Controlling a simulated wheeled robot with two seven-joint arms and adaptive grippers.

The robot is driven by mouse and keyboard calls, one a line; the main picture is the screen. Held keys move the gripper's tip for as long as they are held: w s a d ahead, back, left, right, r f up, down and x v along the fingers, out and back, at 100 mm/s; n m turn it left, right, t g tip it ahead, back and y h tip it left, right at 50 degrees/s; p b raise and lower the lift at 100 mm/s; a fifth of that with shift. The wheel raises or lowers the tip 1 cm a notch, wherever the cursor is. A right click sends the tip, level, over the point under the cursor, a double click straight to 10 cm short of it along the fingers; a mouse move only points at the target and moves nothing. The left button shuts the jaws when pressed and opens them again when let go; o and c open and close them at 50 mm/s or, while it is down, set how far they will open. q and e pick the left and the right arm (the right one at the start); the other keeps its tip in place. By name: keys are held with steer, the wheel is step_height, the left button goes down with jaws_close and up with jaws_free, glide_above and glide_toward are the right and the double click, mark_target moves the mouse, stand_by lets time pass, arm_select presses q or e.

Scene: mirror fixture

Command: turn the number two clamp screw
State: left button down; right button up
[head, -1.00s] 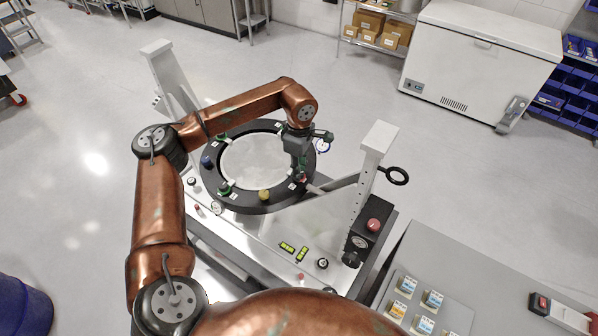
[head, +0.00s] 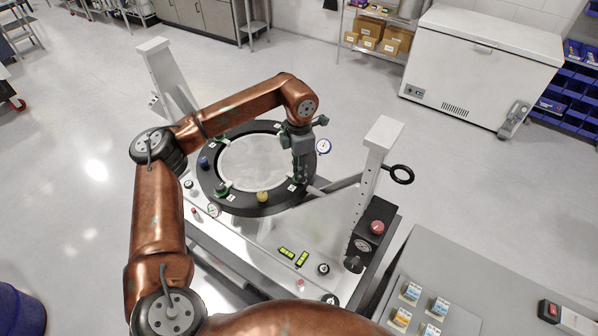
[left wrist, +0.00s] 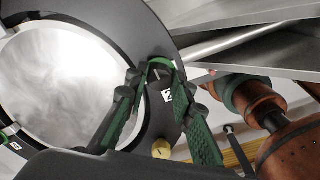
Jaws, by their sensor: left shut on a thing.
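The mirror fixture's black ring (head: 238,203) holds a round pale mirror (head: 262,163), which also shows in the left wrist view (left wrist: 60,82). A number 2 label (left wrist: 167,95) lies on the ring, close to the fingers in the left wrist view. My left gripper (head: 302,180) points down at the ring's near right side. Its green-padded fingers (left wrist: 156,72) are shut on the clamp screw beside that label. My right gripper is out of view.
White posts (head: 378,165) (head: 165,75) rise on both sides of the ring. A box with a red button (head: 377,228) is at the right post. A grey bench (head: 470,285) fills the lower right.

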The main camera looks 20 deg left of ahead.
arm_select(q)
steer(key=shift+n, duration=0.3)
stand_by(0.4)
steer(key=c, duration=1.7)
jaws_free()
steer(key=shift+o, duration=0.2)
step_height(320, 180, up, 12)
